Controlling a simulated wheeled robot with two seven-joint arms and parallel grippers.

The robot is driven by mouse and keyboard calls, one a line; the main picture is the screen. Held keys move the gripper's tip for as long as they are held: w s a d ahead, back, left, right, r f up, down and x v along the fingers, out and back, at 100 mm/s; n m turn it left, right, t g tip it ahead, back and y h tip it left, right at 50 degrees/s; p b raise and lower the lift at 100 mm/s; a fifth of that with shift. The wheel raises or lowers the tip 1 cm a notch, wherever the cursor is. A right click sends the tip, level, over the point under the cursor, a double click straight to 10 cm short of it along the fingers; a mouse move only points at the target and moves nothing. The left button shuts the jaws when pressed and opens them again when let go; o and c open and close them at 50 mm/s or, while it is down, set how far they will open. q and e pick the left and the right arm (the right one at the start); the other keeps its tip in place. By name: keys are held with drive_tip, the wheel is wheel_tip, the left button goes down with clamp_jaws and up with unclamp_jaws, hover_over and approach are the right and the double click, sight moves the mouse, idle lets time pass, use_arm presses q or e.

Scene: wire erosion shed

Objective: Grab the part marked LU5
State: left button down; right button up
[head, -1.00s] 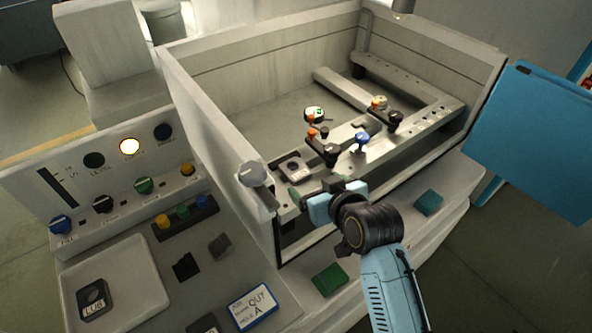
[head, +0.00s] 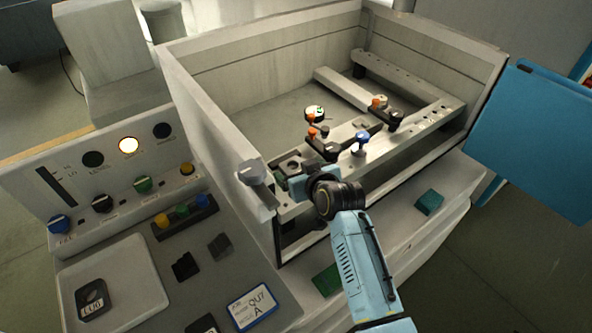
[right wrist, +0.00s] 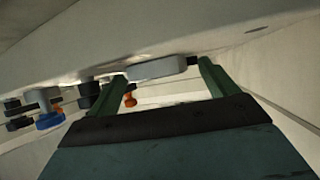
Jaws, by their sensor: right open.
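No marking LU5 can be read in either view. A grey block with a dark round recess (head: 292,164) sits on the near rail of the machine tank, partly hidden by my right gripper. My right gripper (head: 293,178) is open beside it at the rail's near edge. In the right wrist view, a rounded grey part (right wrist: 157,68) shows between the lines of the two green fingers; I cannot tell whether it lies between them or beyond. Nothing is held. My left gripper is not in view.
Clamps with orange and blue knobs (head: 361,143) stand on the rail to the right. The tank's near left wall with a grey knob (head: 251,172) is close by. A white tray (head: 145,275) holds a dark marked part (head: 91,298). A blue door (head: 535,140) stands open at right.

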drive_tip(key=shift+c, duration=0.5)
drive_tip(key=c, duration=1.4)
drive_tip(key=shift+r, duration=0.1)
drive_tip(key=shift+c, duration=0.3)
